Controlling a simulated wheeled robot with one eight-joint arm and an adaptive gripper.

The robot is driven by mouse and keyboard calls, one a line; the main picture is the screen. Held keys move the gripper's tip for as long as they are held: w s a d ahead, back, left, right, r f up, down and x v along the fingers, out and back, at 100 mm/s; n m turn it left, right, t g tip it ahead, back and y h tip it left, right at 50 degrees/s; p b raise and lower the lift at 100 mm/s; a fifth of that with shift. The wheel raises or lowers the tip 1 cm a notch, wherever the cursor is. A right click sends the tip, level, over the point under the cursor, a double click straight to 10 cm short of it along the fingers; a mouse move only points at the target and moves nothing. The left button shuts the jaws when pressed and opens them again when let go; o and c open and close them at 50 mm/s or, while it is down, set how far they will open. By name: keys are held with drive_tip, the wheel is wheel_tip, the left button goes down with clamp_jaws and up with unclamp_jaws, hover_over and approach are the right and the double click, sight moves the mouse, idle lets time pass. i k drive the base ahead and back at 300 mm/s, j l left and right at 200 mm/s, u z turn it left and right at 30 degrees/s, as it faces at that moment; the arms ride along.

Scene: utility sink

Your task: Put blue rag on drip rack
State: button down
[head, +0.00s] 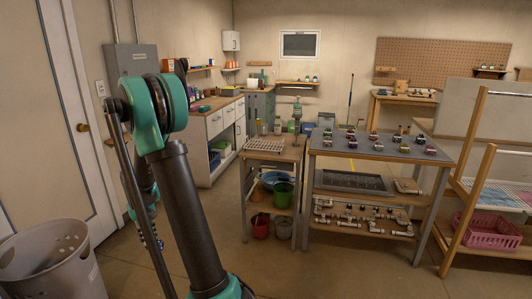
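A pale grid-like rack (265,146), which looks like the drip rack, lies on top of the small wooden cart in the middle of the room. I cannot pick out the blue rag for certain. A flat light-blue piece (487,193) that may be cloth lies on the wooden shelf stand at the far right. My arm fills the left of the head view, well short of the cart and the shelf stand. Its far end is hidden or too small to make out, so no gripper fingers show.
A grey-topped workbench (340,147) with several small items stands right of the cart (290,155). Green (283,195) and red (260,226) buckets sit under the cart. A pink basket (492,232) is on the shelf stand. A grey bin (50,265) stands front left. Floor in front is clear.

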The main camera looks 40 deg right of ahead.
sight(265, 145)
drive_tip(key=i+z, duration=0.1)
drive_tip(key=z, duration=0.75)
drive_tip(key=i+z, duration=0.15)
drive_tip(key=z, duration=0.25)
drive_tip(key=j+z, duration=0.1)
drive_tip(key=z, duration=0.3)
drive_tip(key=i+j+z, duration=0.4)
drive_tip(key=j, duration=0.15)
drive_tip(key=i+j+z, duration=0.2)
drive_tip(key=j, duration=0.15)
drive_tip(key=i+j+z, duration=0.2)
drive_tip(key=j, duration=0.15)
drive_tip(key=j+z, duration=0.2)
drive_tip(key=j, duration=0.15)
drive_tip(key=j+z, duration=0.2)
drive_tip(key=j, duration=0.15)
drive_tip(key=i, duration=0.05)
